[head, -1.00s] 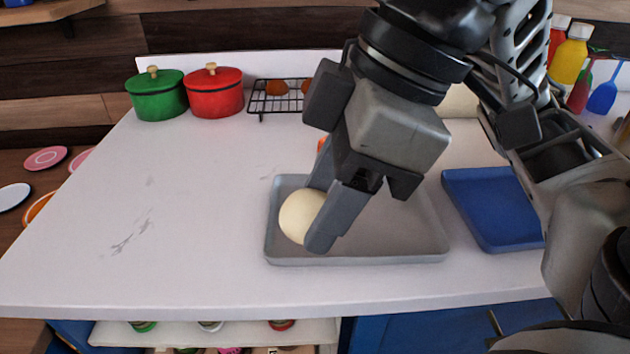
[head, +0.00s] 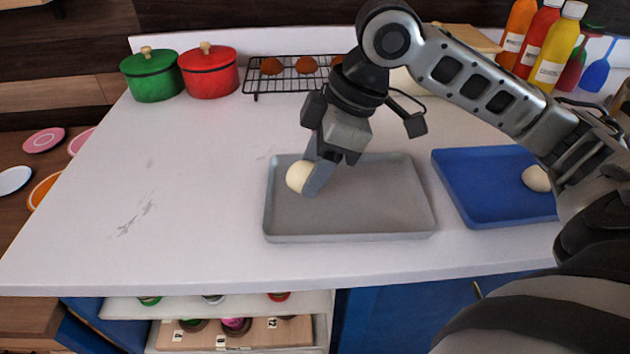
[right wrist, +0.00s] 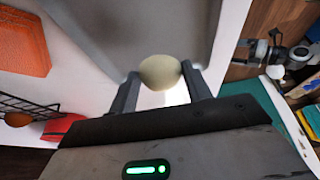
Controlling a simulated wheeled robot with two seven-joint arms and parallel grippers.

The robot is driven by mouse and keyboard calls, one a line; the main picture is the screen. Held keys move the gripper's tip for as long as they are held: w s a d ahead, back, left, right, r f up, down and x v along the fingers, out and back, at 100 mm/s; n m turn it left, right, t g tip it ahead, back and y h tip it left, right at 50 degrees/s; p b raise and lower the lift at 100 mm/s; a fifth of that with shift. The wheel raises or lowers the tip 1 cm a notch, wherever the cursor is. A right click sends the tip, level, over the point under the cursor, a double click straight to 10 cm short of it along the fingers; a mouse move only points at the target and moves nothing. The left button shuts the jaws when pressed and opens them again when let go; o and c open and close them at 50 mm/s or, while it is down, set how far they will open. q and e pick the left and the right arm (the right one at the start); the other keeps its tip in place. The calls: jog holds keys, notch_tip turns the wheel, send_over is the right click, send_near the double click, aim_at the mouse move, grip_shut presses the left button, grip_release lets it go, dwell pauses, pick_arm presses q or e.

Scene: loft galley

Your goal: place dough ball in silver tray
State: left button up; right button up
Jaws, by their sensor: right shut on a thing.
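The silver tray (head: 350,215) lies flat and empty-looking on the white counter. My right gripper (head: 312,179) is shut on a pale dough ball (head: 299,177), over the left part of the tray in the head view. In the right wrist view the ball (right wrist: 160,71) sits between the two fingertips, with the grey tray (right wrist: 130,30) beyond it. I cannot tell whether the ball touches the tray floor. My left arm does not show in the head view; a small dark gripper (right wrist: 245,52) at the right of the wrist view appears to be my left one, its jaws unclear.
A blue tray (head: 480,205) with another dough ball (head: 536,179) is right of the silver tray. A green pot (head: 152,78), a red pot (head: 209,72) and a cooling rack (head: 290,89) stand at the back. Bottles (head: 552,55) stand back right. The counter's left half is clear.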

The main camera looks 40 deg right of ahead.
jog(key=shift+w+d+f, duration=0.15)
jog(key=shift+w+f, duration=0.05)
jog(key=shift+f, duration=0.15)
jog(key=shift+w+f+b, duration=0.1)
jog(key=shift+f+b, duration=0.3)
jog(key=shift+f, duration=1.3)
jog(key=o, duration=1)
jog(key=p+v, duration=0.2)
jog(key=v, duration=1)
jog(key=shift+r, duration=0.2)
